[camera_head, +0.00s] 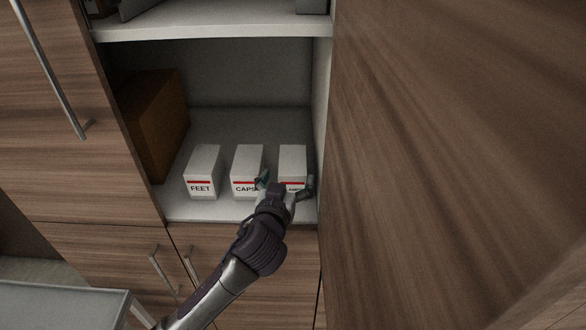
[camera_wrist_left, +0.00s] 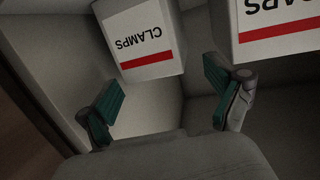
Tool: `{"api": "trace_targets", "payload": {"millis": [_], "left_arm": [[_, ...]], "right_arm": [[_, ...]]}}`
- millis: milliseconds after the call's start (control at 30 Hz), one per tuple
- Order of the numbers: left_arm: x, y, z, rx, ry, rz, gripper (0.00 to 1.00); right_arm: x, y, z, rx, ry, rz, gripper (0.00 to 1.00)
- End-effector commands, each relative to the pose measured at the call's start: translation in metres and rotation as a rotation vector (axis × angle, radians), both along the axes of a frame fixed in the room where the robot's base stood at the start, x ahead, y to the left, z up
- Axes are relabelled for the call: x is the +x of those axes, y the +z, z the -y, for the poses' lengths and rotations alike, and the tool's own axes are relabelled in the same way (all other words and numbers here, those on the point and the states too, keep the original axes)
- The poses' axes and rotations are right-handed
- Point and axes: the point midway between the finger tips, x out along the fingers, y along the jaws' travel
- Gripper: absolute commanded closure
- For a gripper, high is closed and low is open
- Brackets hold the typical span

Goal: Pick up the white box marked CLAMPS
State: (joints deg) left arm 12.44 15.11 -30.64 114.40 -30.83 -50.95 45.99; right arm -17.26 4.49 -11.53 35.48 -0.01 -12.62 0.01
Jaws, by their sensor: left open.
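The white box marked CLAMPS (camera_head: 292,158) stands on the shelf, rightmost of three white boxes. My left gripper (camera_head: 286,182) is in front of it with the fingers spread, covering part of its label. In the left wrist view the CLAMPS box (camera_wrist_left: 142,42) appears upside down with a red stripe. There my left gripper (camera_wrist_left: 165,95) is open, with a green-padded finger on either side and nothing between the pads. The box is ahead of the fingertips. My right gripper is not in view.
The CAPS box (camera_head: 247,160) stands just left of the CLAMPS box, with the FEET box (camera_head: 204,165) farther left. A brown box (camera_head: 155,120) is at the shelf's left. The cabinet side wall (camera_head: 321,120) is close on the right. An upper shelf (camera_head: 210,27) runs above.

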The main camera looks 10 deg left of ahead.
Motion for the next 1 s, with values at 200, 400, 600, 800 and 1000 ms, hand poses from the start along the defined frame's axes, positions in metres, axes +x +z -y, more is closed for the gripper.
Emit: {"api": "trace_targets", "payload": {"millis": [200, 400, 600, 800, 1000], "left_arm": [[0.029, -0.001, -0.001, 0.003, 0.002, -0.001, 0.08], [0.05, -0.006, 0.0, 0.003, 0.002, 0.0, 0.08], [0.053, -0.008, 0.0, 0.001, 0.0, 0.0, 0.08], [0.053, -0.008, 0.0, 0.001, 0.001, 0.0, 0.26], [0.053, -0.009, 0.0, 0.001, 0.001, -0.001, 0.6]], "right_arm": [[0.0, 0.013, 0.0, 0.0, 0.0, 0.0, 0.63], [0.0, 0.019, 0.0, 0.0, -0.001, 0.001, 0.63], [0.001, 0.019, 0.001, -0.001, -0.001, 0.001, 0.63], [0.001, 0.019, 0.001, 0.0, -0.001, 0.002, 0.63], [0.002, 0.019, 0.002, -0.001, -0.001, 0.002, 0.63]]}}
